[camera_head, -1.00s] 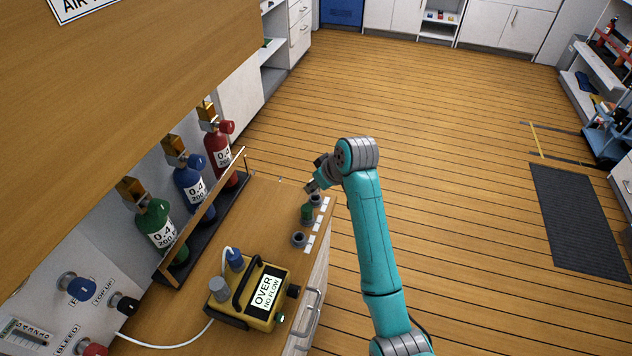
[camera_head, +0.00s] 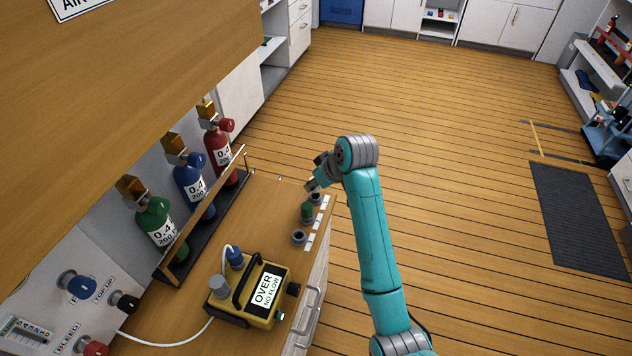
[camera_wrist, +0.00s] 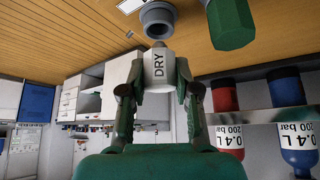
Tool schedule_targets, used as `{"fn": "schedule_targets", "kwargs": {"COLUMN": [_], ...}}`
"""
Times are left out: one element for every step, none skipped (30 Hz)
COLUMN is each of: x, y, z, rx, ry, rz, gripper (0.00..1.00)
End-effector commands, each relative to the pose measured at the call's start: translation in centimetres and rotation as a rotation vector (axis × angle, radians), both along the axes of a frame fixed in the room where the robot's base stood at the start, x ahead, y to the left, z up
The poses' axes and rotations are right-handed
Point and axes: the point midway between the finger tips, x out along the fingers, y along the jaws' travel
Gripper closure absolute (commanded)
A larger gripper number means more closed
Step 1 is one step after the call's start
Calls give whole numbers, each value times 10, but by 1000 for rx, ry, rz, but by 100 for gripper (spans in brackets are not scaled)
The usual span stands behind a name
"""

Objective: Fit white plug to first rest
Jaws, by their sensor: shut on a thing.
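The white plug (camera_wrist: 159,67), marked DRY, is between the fingers of my gripper (camera_wrist: 159,80) in the wrist view. My gripper is shut on it. A grey ring-shaped rest (camera_wrist: 158,19) with a dark opening lies just beyond the plug's end. I cannot tell whether they touch. In the head view my gripper (camera_head: 311,187) is low over the counter beside this far rest (camera_head: 316,199), and the white plug cannot be made out. A green plug (camera_head: 307,211) stands in the middle rest, also in the wrist view (camera_wrist: 231,22). The near rest (camera_head: 298,238) is empty.
White labels (camera_head: 317,222) line the counter's edge beside the rests. A yellow device (camera_head: 235,311) reading OVER, NO FLOW stands nearer. Green (camera_head: 155,222), blue (camera_head: 190,185) and red (camera_head: 218,150) cylinders stand behind a wooden rail at left. Open floor lies at right.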

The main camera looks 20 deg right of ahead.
Motion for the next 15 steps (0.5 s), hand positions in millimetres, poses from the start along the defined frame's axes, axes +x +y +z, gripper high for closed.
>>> {"fn": "schedule_targets", "kwargs": {"x": [0,0,0,0,0,0,0,0,0,0,0,0,0,0,0], "y": [0,0,0,0,0,0,0,0,0,0,0,0,0,0,0], "z": [0,0,0,0,0,0,0,0,-1,-1,-2,-3,-3,-4,-5], "rx": [0,0,0,0,0,0,0,0,0,0,0,0,0,0,0], "ry": [0,0,0,0,0,0,0,0,0,0,0,0,0,0,0], "rz": [0,0,0,0,0,0,0,0,0,0,0,0,0,0,0], "gripper": [98,98,98,98,98,98,98,98,98,98,98,98,98,98,98]}}
